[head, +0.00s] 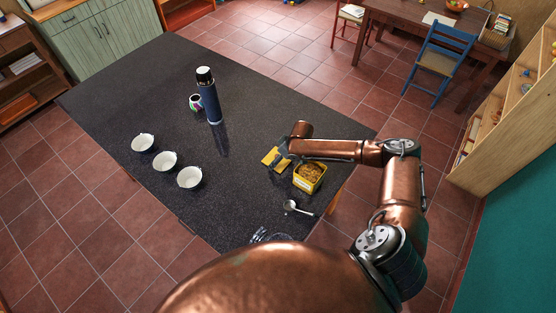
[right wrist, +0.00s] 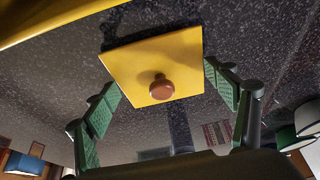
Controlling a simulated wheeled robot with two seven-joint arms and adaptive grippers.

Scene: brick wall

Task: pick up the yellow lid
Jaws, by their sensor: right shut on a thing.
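The yellow lid (head: 270,154) is a flat square at the right part of the dark table, partly covered by my right gripper (head: 277,160) in the head view. In the right wrist view the lid (right wrist: 130,62) shows a round brown knob (right wrist: 161,88) at its middle. My right gripper (right wrist: 163,84) has its green pads on opposite sides of the lid and is shut on it. I cannot tell whether the lid touches the table.
A yellow container (head: 307,186) with brown contents stands just right of the lid. A metal scoop (head: 293,206) lies nearer. Three white bowls (head: 165,162), a blue flask (head: 209,100) and a mug (head: 195,102) stand further left. The table middle is clear.

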